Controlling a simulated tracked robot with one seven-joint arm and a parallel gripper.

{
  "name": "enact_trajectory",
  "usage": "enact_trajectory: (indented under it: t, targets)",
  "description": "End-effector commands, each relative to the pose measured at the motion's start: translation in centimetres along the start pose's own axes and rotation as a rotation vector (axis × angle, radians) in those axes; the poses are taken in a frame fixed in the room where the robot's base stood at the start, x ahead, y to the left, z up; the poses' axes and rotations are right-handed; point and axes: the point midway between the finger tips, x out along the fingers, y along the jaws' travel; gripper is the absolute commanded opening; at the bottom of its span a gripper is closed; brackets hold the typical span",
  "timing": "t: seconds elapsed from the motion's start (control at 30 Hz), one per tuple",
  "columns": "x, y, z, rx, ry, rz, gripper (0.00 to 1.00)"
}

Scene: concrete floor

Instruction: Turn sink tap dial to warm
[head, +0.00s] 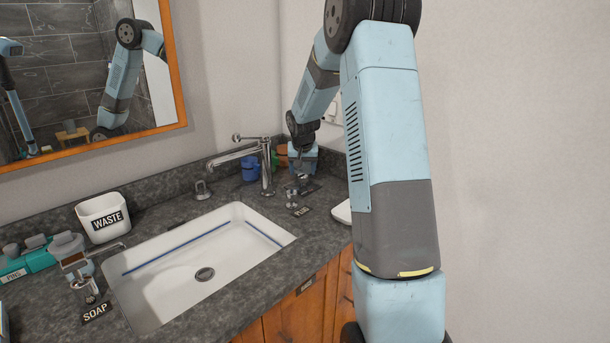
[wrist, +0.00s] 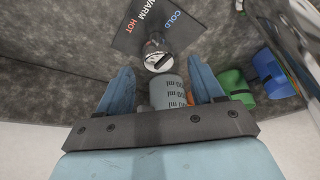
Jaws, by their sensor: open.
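The tap dial (wrist: 158,60) is a small round metal knob with a light mark on its face. Its dark plate (wrist: 139,35) reads HOT, WARM and COLD. I cannot tell clearly which word the mark points to. My gripper (wrist: 160,66) is open, its blue fingers on either side of the dial's near edge in the wrist view, with no clear contact. In the head view my gripper (head: 303,168) points down over the counter right of the chrome tap (head: 266,165). The dial is small and partly hidden there.
A grey cup with ml marks (wrist: 171,93) shows between the fingers. Green (wrist: 236,86) and blue (wrist: 270,70) cups stand beside it, near the wall. The white sink (head: 200,255), waste bin (head: 104,217) and soap dispenser (head: 84,275) lie to the left.

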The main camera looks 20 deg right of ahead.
Motion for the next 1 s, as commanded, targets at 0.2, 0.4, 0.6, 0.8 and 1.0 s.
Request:
enact_trajectory:
  t: [0.2,0.4,0.6,0.8,1.0]
  targets:
    - [2.5,0.0,0.0,0.001,-0.002,0.001,0.67]
    - [3.2,0.0,0.0,0.001,0.000,0.000,0.67]
    - [3.2,0.0,0.0,0.001,0.000,0.000,0.67]
    - [3.2,0.1,0.0,0.001,0.000,0.000,0.51]
    - [3.2,0.1,0.0,0.001,0.000,0.000,0.31]
